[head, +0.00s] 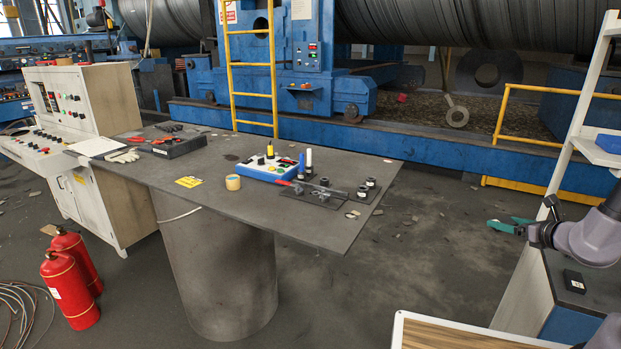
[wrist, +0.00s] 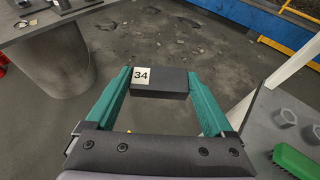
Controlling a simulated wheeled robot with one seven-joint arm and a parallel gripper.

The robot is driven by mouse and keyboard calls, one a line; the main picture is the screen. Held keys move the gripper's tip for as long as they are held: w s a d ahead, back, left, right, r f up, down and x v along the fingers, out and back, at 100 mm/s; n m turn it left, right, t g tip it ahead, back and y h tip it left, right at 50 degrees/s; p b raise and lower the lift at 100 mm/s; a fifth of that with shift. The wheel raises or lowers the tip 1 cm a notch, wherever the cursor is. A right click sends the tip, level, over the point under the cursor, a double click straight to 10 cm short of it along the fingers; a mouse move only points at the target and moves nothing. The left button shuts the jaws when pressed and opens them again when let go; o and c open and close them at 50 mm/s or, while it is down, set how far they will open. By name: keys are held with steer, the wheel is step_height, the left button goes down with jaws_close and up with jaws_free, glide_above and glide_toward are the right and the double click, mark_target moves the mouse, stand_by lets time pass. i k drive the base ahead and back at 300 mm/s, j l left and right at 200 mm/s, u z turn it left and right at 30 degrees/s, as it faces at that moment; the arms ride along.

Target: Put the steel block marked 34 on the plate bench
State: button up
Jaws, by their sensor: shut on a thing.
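The steel block marked 34 (wrist: 170,84) is a dark bar with a white label at its left end. My gripper (wrist: 159,80) is shut on it, one green finger at each end, and holds it above the floor. In the head view my gripper (head: 509,225) is at the right, clear of the bench; the block cannot be made out there. The plate bench (head: 215,155), a dark plate on a round drum, stands left of my gripper. Its corner shows at the top left of the wrist view (wrist: 42,32).
On the bench are a blue-and-white box (head: 268,168), a tape roll (head: 233,182), a black tray (head: 180,143) and several small dark parts. Its front and right have bare room. A workstation at right holds a dark labelled piece (head: 574,281) and a green brush (wrist: 296,160).

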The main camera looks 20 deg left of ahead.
mark_target(256, 193)
steer(key=j+u, duration=0.15)
steer(key=j, duration=0.45)
steer(key=j+u, duration=0.15)
steer(key=j, duration=0.4)
steer(key=j+u, duration=0.2)
steer(key=j, duration=0.4)
steer(key=i+j+u, duration=0.15)
steer(key=j, duration=0.45)
steer(key=j+u, duration=0.15)
steer(key=j, duration=0.4)
